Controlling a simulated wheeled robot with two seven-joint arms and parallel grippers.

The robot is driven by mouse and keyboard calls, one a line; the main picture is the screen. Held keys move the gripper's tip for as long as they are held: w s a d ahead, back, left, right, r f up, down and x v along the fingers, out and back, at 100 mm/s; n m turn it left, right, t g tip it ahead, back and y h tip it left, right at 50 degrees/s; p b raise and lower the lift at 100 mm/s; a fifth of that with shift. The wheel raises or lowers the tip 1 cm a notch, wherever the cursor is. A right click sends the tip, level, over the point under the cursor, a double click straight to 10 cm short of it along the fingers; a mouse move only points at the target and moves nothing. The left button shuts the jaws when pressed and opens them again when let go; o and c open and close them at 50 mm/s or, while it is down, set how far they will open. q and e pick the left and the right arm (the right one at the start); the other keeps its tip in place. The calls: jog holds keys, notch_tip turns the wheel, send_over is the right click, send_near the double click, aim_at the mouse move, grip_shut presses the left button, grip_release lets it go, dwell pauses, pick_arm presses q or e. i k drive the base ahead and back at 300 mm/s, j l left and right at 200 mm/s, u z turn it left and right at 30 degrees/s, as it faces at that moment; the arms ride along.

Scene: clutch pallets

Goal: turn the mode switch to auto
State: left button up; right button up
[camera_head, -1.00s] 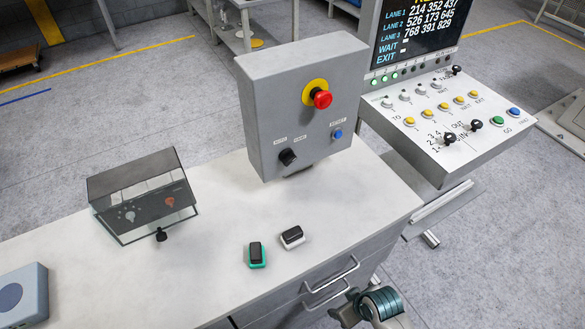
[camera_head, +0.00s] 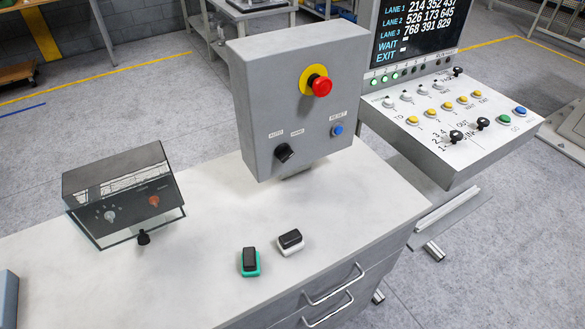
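The mode switch (camera_head: 284,152) is a black rotary knob low on the front of the grey control box (camera_head: 260,110). The labels AUTO and HAND stand above it, AUTO to the left and HAND to the right. Which label the knob points at is too small to tell for certain. A red emergency button (camera_head: 321,87) on a yellow plate sits above it, and a blue reset button (camera_head: 337,130) sits to its right. Neither of my grippers is in view.
A dark clear-covered box (camera_head: 125,190) stands left on the white counter (camera_head: 200,275). A green-based black block (camera_head: 250,262) and a white-based one (camera_head: 290,241) lie in front of the control box. A console (camera_head: 450,125) with buttons stands at right.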

aim_at(283, 152)
jog(key=k+l, duration=0.1)
jog(key=l, duration=0.4)
jog(key=k+l, duration=0.1)
jog(key=l, duration=0.9)
jog(key=k+l+z, duration=0.1)
jog(key=l, duration=0.4)
jog(key=k, duration=0.05)
